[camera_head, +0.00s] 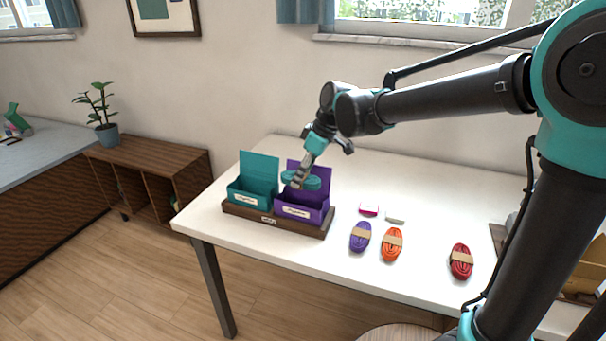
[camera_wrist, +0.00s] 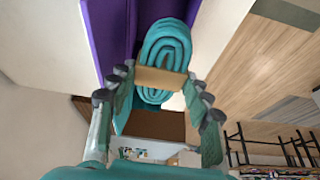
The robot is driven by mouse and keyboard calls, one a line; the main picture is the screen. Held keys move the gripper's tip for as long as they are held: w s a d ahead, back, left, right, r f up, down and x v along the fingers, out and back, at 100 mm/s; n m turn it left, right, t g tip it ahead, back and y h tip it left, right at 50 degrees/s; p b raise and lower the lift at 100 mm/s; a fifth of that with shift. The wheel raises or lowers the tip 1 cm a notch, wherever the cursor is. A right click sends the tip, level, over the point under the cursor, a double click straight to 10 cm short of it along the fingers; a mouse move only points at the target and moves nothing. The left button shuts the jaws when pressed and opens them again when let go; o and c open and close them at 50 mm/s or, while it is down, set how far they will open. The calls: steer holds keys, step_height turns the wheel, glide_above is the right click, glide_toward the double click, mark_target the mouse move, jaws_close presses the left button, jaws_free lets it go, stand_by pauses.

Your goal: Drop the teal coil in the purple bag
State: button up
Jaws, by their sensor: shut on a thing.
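The teal coil (camera_wrist: 165,50) with a tan band is between the fingers of my gripper (camera_wrist: 160,105), which is shut on it. I cannot tell whether the coil's lower edge is inside the bag's opening.
A teal bag (camera_head: 250,193) stands left of the purple bag in the same brown wooden holder (camera_head: 262,219). Purple (camera_head: 360,236), orange (camera_head: 392,244) and red (camera_head: 461,261) coils lie to the right on the white table (camera_head: 415,184). Two small blocks lie behind them.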

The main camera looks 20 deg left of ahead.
steer(key=shift+w+f, duration=0.15)
steer(key=shift+f, duration=2.1)
steer(key=o, duration=1.3)
